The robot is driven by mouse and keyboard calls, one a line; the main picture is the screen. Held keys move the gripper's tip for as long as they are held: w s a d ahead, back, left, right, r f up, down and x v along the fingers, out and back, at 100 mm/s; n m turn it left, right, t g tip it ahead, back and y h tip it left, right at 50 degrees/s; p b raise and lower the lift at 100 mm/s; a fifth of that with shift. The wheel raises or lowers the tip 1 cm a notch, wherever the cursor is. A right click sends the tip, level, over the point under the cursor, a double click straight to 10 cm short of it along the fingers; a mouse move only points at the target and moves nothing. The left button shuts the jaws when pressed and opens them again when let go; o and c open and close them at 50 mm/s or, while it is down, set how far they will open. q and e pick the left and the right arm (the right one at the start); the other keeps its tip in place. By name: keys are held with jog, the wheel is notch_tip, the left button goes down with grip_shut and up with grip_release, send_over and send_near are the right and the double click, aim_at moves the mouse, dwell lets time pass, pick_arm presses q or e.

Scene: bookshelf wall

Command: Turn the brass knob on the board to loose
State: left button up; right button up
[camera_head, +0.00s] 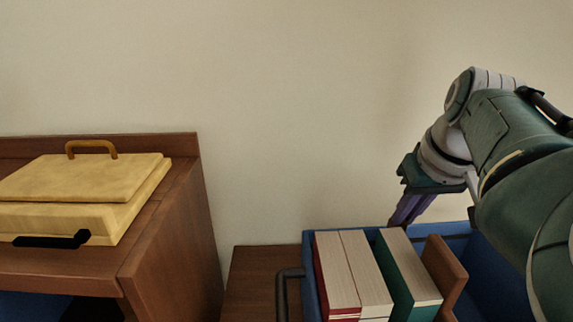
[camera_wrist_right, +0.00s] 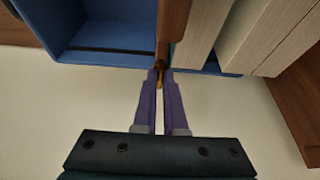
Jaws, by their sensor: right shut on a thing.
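The board (camera_head: 445,272) is a brown upright slab in the blue crate, right of the books; its edge shows in the right wrist view (camera_wrist_right: 173,22). The small brass knob (camera_wrist_right: 160,70) shows at the board's near end, between the purple fingertips. My right gripper (camera_head: 403,212) points down at the crate's far side, and in the right wrist view it (camera_wrist_right: 160,82) is shut on the knob. The knob is hidden in the head view. I cannot tell how far it is turned. My left gripper is not in view.
The blue crate (camera_head: 308,262) holds several books (camera_head: 345,268) left of the board; the part right of the board looks empty. A dark handle (camera_head: 281,290) is at its left. A yellow box (camera_head: 85,180) with a handle stands on a brown cabinet (camera_head: 175,245). A wall stands behind.

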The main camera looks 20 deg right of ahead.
grip_shut()
jog(key=shift+s+d+r+n+y+p, duration=0.15)
jog(key=shift+n+y+p, duration=0.15)
jog(key=shift+n+p, duration=0.55)
jog(key=shift+d+n+y+p, duration=0.15)
jog(key=shift+n+y+p, duration=0.35)
jog(key=shift+n+p, duration=0.5)
jog(key=shift+n, duration=0.55)
jog(key=shift+w+d+f+n+g+y+b, duration=0.15)
jog(key=shift+n+g+y+b, duration=0.5)
jog(key=shift+n+b, duration=1.9)
jog(key=shift+w+d+n+g+y+b, duration=0.15)
jog(key=shift+n+g+y+b, duration=0.45)
jog(key=shift+n+b, duration=1.9)
jog(key=shift+w+d+f+n+g+y+b, duration=0.1)
jog(key=shift+w+n+g+y+b, duration=0.35)
jog(key=shift+n+b, duration=2.05)
jog(key=shift+s+m+b, duration=0.2)
jog(key=shift+m+b, duration=0.65)
jog(key=shift+b, duration=0.05)
